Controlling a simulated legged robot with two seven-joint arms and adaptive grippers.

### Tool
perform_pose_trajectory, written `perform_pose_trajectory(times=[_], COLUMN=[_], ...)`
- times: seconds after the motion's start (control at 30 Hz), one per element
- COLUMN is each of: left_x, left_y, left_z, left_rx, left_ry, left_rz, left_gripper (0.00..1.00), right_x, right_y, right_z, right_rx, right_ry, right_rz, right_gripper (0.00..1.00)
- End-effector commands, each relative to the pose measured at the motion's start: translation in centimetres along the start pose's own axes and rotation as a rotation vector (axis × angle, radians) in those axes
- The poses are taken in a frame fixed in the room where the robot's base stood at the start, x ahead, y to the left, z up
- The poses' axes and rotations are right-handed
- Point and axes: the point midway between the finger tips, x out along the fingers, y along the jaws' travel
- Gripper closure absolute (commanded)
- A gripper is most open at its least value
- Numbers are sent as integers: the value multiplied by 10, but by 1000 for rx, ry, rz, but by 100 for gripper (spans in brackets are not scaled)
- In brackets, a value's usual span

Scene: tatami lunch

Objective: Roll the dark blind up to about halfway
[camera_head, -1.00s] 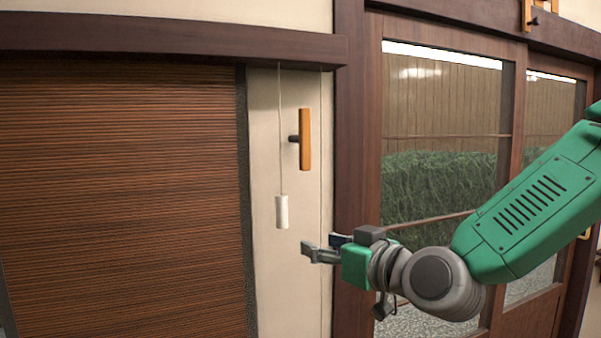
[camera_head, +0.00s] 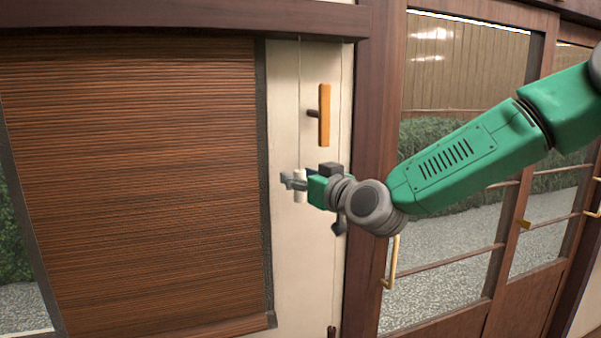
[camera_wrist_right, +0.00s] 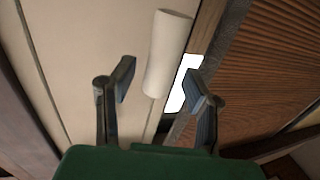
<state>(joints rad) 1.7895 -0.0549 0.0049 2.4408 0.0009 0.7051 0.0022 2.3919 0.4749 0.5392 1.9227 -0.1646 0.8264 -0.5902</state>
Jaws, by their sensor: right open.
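The dark blind (camera_head: 140,180) hangs at the left of the head view, its bottom edge near the lower part of the frame. A thin cord hangs beside it on the cream wall and ends in a white cylindrical pull (camera_head: 300,188). My right gripper (camera_head: 288,181) is at the pull in the head view, partly hiding it. In the right wrist view the pull (camera_wrist_right: 167,52) stands tilted ahead of and between the two fingers of my open right gripper (camera_wrist_right: 160,82); whether a finger touches it I cannot tell. My left gripper is not in view.
An orange wooden handle (camera_head: 324,115) on a dark peg sits on the wall just above my right gripper. A dark post (camera_head: 375,90) and glazed sliding doors (camera_head: 465,70) stand to the right, behind my arm. Garden shows past the blind's left edge.

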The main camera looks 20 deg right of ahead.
Motion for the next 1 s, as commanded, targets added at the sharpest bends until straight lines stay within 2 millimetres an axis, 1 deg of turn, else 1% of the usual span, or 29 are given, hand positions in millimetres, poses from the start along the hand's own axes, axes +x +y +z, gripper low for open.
perform_pose_trajectory(times=[0.1,0.37,0.4,0.47,0.5,0.77,0.87,0.97,1.0], left_x=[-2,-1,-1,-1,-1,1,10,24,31], left_y=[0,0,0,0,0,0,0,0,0], left_z=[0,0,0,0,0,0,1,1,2], left_rx=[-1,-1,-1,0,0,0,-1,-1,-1], left_ry=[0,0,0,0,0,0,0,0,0], left_rz=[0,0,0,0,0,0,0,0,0], left_gripper=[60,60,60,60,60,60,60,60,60], right_x=[4,3,3,3,4,4,5,5,5], right_y=[3,9,9,9,8,8,8,6,6], right_z=[1,2,2,2,2,5,16,35,45], right_rx=[3,7,8,7,7,6,5,5,5], right_ry=[-1,1,1,1,1,0,-1,-3,-4], right_rz=[0,0,1,1,1,6,4,2,2], right_gripper=[58,58,72,93,100,100,100,100,100])
